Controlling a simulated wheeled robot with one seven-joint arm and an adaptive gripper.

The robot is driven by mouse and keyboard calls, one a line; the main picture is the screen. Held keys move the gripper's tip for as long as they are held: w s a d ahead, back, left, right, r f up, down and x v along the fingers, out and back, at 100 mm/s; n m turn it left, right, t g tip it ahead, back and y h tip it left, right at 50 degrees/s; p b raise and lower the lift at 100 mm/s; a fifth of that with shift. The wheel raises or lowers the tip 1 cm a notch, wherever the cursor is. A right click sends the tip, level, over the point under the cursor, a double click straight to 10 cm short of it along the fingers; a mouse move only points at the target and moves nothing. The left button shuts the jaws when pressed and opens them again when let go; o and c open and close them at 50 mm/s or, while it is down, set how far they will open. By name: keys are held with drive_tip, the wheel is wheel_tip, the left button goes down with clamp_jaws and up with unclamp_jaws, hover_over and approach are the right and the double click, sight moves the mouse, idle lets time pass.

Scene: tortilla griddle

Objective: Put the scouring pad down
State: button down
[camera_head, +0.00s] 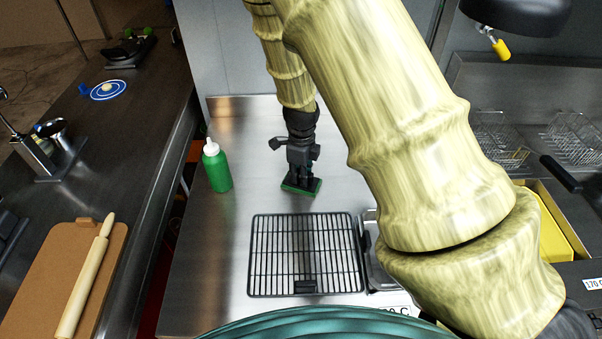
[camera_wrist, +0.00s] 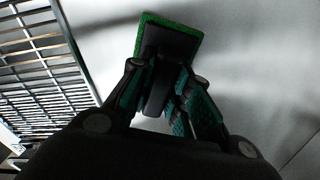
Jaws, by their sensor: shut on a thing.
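The scouring pad (camera_head: 289,187) is a flat green rectangle with a dark block on top. It shows at the upper middle of the wrist view (camera_wrist: 145,20). My gripper (camera_head: 300,172) points down at the back of the steel surface and is shut on the pad's dark block. In the wrist view the fingers (camera_wrist: 160,90) stand on both sides of that block. The pad lies flat, at or just above the steel surface (camera_head: 250,150); I cannot tell if it touches.
A green bottle (camera_head: 217,170) with a white cap stands left of my gripper. A black wire rack (camera_head: 305,254) lies in front of it. Fryer baskets (camera_head: 573,138) are at the right. A rolling pin (camera_head: 86,280) lies on a board at the left. Bare steel surrounds the pad.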

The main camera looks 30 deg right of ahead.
drive_tip(key=c, duration=1.3)
unclamp_jaws()
drive_tip(key=shift+f, duration=0.15)
drive_tip(key=shift+c, duration=0.2)
wheel_tip(320, 180, up, 12)
drive_tip(key=b, duration=0.2)
